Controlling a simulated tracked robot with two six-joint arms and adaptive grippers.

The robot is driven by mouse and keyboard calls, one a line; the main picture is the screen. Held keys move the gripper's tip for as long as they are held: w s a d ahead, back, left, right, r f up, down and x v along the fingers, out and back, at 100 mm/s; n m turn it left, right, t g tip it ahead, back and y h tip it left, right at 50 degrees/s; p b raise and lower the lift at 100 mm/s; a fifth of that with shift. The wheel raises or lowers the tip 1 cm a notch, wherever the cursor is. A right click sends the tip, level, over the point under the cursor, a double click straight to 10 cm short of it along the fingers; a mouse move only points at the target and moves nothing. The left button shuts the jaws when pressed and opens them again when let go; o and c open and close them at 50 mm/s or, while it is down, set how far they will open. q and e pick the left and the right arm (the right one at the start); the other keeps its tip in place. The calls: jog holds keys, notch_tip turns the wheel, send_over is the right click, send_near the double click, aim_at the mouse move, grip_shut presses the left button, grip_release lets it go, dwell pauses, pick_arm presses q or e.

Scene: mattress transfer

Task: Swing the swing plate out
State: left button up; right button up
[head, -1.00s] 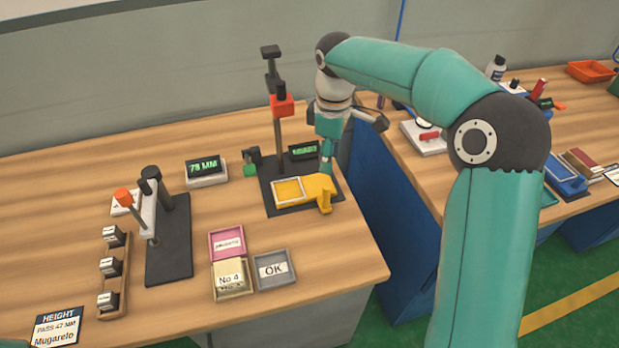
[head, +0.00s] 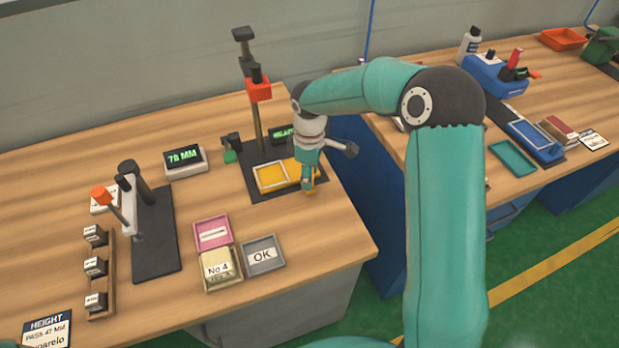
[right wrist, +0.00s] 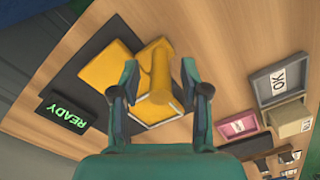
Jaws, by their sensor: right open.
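The yellow swing plate (head: 271,178) lies over the black base of the post stand, with a pale-framed window at its left part. Its raised yellow handle (right wrist: 160,68) shows in the right wrist view. My right gripper (head: 308,188) is low over the plate's right end and hides most of the handle in the head view. In the right wrist view the open fingers of my right gripper (right wrist: 160,77) stand on either side of the handle, with gaps visible. My left gripper is not in view.
The post carries a red head (head: 258,88) above the plate. A READY display (right wrist: 62,116) stands beside the base. A grey OK tray (head: 262,255), a pink tray (head: 213,233) and a cream No 4 tray (head: 220,268) sit nearer the front edge. A second bench is at right.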

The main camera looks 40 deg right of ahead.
jog(key=shift+f, duration=1.1)
grip_shut()
